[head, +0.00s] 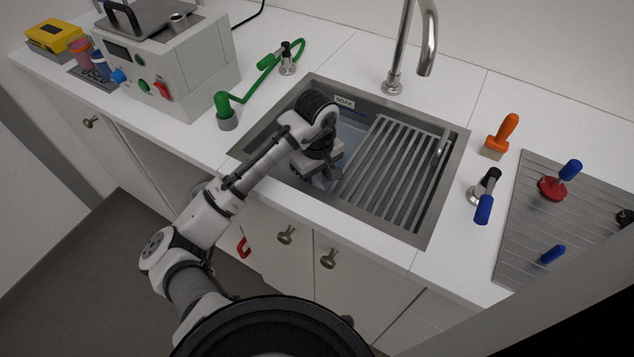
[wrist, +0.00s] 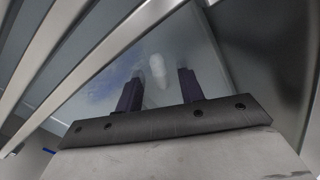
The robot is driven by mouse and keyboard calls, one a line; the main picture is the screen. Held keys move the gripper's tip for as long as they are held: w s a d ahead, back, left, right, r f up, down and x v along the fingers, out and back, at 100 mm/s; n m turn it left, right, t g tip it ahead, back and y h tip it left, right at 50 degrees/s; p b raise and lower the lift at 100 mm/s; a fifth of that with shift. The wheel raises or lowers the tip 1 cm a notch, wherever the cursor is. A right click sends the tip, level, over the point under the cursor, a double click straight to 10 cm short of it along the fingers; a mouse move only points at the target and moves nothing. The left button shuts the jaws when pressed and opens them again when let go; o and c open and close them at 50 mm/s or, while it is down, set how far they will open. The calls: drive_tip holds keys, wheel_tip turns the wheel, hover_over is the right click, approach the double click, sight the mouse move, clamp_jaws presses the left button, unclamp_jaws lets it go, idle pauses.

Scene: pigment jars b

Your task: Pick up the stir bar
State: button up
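The stir bar (wrist: 157,67) is a small white capsule shape, a little blurred, on the bottom of the sink in the wrist view. My gripper (wrist: 161,80) is open, its two dark fingers apart. The stir bar lies between the fingertips or just beyond them; I cannot tell how deep. In the head view my gripper (head: 331,176) reaches down into the left part of the sink (head: 452,160), left of the slatted rack. The stir bar is hidden there by my arm.
The slatted metal rack (head: 392,165) covers the sink's right part, close to my gripper. A faucet (head: 403,50) stands behind. A green hose (head: 250,92) and a grey machine (head: 165,65) are left; an orange brush (head: 502,135) and a grooved drainboard (head: 530,215) are right.

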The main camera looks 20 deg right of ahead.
clamp_jaws()
drive_tip(key=shift+r, duration=0.1)
